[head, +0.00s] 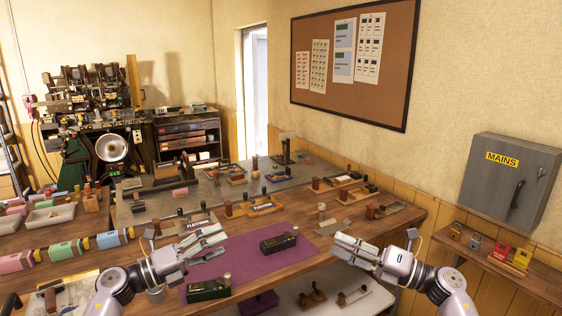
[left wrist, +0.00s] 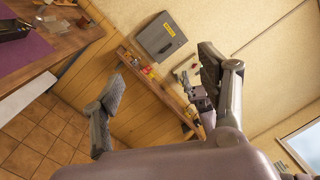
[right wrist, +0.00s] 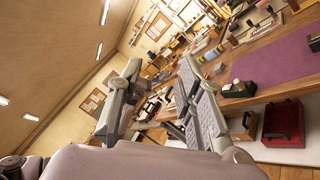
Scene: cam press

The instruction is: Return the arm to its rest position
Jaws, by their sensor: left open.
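My left gripper (head: 207,238) is over the left part of the purple mat (head: 240,250) in the head view. In the left wrist view its fingers (left wrist: 160,82) are wide apart with nothing between them. My right gripper (head: 350,250) is near the right edge of the mat in the head view, pointing left. In the right wrist view its fingers (right wrist: 160,70) stand apart, with no object held. Both arms come in from the bottom of the head view, and both grippers appear above the bench.
A dark block with a brass knob (head: 278,243) lies on the mat; a green one (head: 208,289) is at its front edge. Several tools stand behind on the wooden bench (head: 400,222). A grey MAINS box (head: 510,180) hangs above a small shelf (head: 500,267) at right.

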